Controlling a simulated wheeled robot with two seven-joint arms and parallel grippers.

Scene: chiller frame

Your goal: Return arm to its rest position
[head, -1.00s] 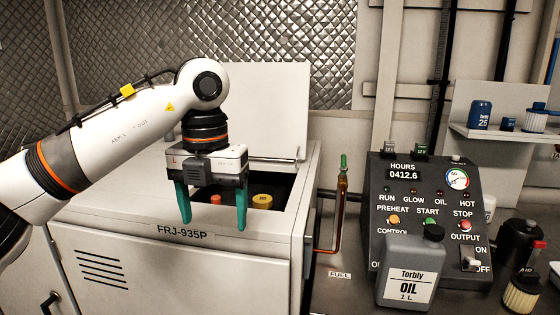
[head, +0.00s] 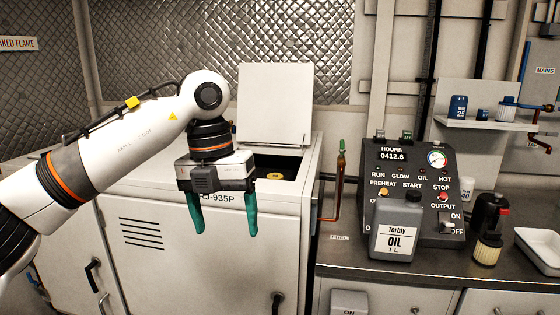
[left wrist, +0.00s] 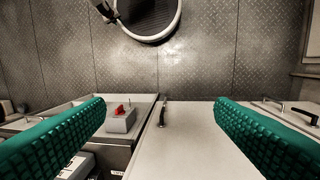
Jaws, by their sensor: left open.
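My left arm comes in from the left in the head view. Its gripper (head: 223,228) points down with two green fingers spread apart and nothing between them. It hangs in front of the white cabinet (head: 150,275), its fingers overlapping the cabinet's front face in the picture. In the left wrist view the green fingers (left wrist: 160,140) stand wide apart at the two sides, with nothing held. My right arm and gripper are not in view.
The cabinet's lid (head: 275,100) stands raised over an opening with a yellow cap (head: 275,176) inside. An oil bottle (head: 396,228) stands before the control panel (head: 412,165). A filter (head: 488,245) and a white tray (head: 540,250) lie right on the counter.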

